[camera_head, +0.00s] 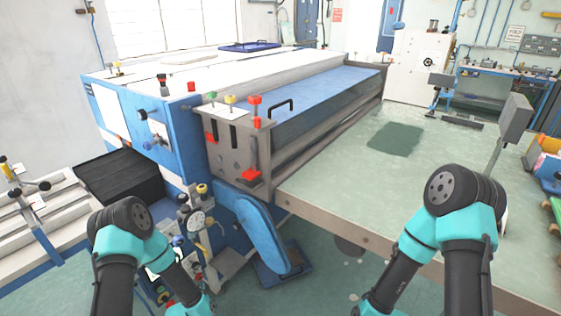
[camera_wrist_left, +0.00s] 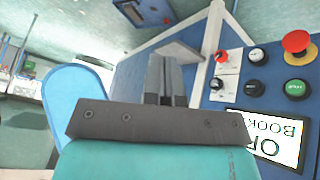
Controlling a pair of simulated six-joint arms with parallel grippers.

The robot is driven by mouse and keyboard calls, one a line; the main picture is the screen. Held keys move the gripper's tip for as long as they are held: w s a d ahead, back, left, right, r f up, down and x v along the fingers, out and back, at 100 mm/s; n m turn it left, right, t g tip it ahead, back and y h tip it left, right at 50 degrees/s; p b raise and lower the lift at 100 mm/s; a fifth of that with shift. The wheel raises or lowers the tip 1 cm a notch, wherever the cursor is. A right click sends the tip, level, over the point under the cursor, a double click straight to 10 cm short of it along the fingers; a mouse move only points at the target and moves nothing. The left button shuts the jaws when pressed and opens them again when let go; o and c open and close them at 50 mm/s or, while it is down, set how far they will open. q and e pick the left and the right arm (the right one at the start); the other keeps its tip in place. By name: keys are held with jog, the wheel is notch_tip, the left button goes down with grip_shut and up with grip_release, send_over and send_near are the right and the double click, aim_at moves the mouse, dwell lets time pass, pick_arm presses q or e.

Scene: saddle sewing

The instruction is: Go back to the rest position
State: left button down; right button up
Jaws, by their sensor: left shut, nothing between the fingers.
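In the left wrist view my left gripper (camera_wrist_left: 167,70) is shut, its two grey fingers together with nothing between them. It points toward a blue machine panel; I cannot tell the exact gap. In the head view my left arm rises at the lower left and my right arm at the lower right, both bent. Neither gripper's fingers can be made out in the head view.
A large blue and grey machine (camera_head: 170,125) fills the middle left. A pale green table (camera_head: 335,175) lies beside it, mostly clear. In the left wrist view, a red button (camera_wrist_left: 296,42) and several smaller buttons sit on the blue panel (camera_wrist_left: 235,97).

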pick_arm(q)
jog(key=s+d+r+n+g, duration=0.1)
jog(key=s+d+r+g, duration=0.1)
jog(key=s+r, duration=0.3)
jog(key=s+d+r+n+g+h, duration=0.1)
jog(key=s+r, duration=0.4)
jog(key=s, duration=0.5)
jog(key=shift+s+d+r+n+g, duration=0.4)
jog(key=shift+n+g, duration=0.4)
jog(key=shift+g, duration=0.2)
jog(key=c, duration=1.8)
grip_release()
